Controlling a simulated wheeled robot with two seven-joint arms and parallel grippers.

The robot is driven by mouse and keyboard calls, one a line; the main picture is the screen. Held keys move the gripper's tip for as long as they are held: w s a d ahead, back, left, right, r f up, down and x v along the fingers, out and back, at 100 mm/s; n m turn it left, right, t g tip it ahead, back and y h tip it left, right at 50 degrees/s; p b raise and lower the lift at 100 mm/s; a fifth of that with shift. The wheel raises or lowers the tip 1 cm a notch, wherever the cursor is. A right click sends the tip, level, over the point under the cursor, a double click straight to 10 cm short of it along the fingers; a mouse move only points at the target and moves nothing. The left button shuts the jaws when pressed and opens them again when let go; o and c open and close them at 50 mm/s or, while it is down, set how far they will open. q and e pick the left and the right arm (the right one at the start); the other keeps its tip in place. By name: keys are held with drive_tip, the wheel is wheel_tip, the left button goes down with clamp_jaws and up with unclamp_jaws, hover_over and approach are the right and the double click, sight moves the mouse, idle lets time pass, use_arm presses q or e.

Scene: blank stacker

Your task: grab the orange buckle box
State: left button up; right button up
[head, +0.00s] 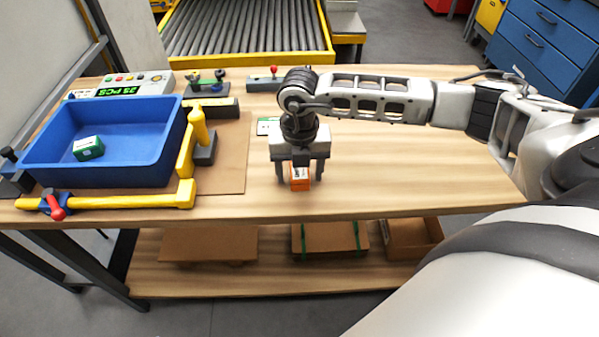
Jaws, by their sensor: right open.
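The small orange buckle box (300,180) stands on the wooden table top near its front edge, in the middle of the head view. My right gripper (299,178) reaches in from the right and points down over the box. Its fingers are open, one on the left and one on the right of the box. The gripper body hides the back of the box, and I cannot tell whether a finger touches it. My left gripper is not in view.
A blue bin (110,176) with a green box (88,148) in it sits at the left, with a yellow clamp frame (130,201) along its front and right. A green-and-white item (267,126) lies behind my gripper. The table right of my gripper is clear. A roller conveyor (247,27) stands behind.

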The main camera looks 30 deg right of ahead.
drive_tip(key=c, duration=1.1)
drive_tip(key=shift+r, duration=0.1)
drive_tip(key=shift+c, duration=0.2)
